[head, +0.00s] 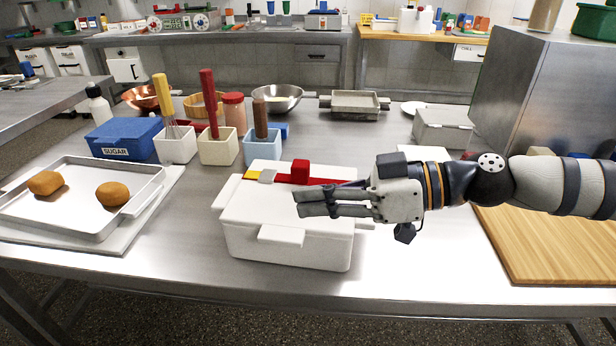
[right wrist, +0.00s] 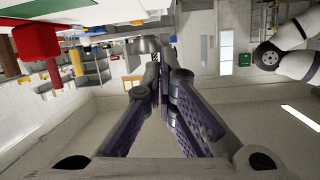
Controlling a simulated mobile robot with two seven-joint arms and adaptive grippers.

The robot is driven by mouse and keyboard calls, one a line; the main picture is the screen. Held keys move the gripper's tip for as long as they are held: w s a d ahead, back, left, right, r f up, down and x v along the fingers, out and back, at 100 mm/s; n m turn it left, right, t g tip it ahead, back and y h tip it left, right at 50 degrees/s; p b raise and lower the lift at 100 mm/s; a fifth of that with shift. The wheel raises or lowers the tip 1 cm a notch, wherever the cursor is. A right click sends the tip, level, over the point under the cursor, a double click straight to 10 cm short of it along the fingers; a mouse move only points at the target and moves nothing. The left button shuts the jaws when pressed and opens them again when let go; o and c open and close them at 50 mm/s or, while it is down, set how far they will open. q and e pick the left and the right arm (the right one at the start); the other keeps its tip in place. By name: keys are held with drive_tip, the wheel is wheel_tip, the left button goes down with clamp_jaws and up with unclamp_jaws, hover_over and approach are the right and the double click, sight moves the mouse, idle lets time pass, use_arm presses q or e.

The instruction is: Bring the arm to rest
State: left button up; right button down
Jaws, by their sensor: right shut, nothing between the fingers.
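My right arm comes in from the right in the head view. Its gripper (head: 305,203) is shut with nothing between the fingers, and points left above the right part of a white lidded box (head: 262,212). I cannot tell whether it touches the lid. In the right wrist view the purple-padded fingers (right wrist: 163,88) meet at their tips. A red block (head: 300,171) and a red strip (head: 325,181) show at the back of the white box, and a red block also shows at the upper left in the right wrist view (right wrist: 36,40). My left gripper is not in view.
A metal tray (head: 75,222) with two brown rolls lies at the left. Behind the box stand utensil holders (head: 218,147), a blue sugar box (head: 124,138) and bowls. A wooden board (head: 550,235) lies at the right, below my right arm. The table's front edge strip is clear.

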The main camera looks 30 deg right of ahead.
drive_tip(key=s+d+r+p, duration=0.2)
drive_tip(key=s+d+r, duration=0.1)
drive_tip(key=d, duration=0.1)
drive_tip(key=s+a+f+m+g+h, duration=0.2)
drive_tip(key=s+a+f, duration=0.15)
drive_tip(key=f, duration=0.35)
drive_tip(key=s+a+f+m+g+h, duration=0.1)
drive_tip(key=s+a+f+m+g, duration=0.25)
drive_tip(key=f, duration=0.35)
drive_tip(key=s+a+f+m+g+h, duration=0.2)
drive_tip(key=s+a+f, duration=0.1)
drive_tip(key=s+f, duration=0.3)
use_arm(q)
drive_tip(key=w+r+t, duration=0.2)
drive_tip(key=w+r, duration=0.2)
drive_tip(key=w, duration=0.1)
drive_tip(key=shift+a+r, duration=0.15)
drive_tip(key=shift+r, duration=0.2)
use_arm(e)
drive_tip(key=s+d+f+m+g+h, duration=0.1)
drive_tip(key=s+d+f+h, duration=0.2)
drive_tip(key=s+f, duration=0.3)
drive_tip(key=s+d+f+m+g+h, duration=0.1)
drive_tip(key=s+d+f+h, duration=0.3)
drive_tip(key=s, duration=0.5)
wheel_tip(320, 180, down, 2)
drive_tip(key=shift+s+d+f+m+h, duration=0.1)
drive_tip(key=shift+s+d+m+h, duration=0.2)
drive_tip(key=shift+d, duration=0.9)
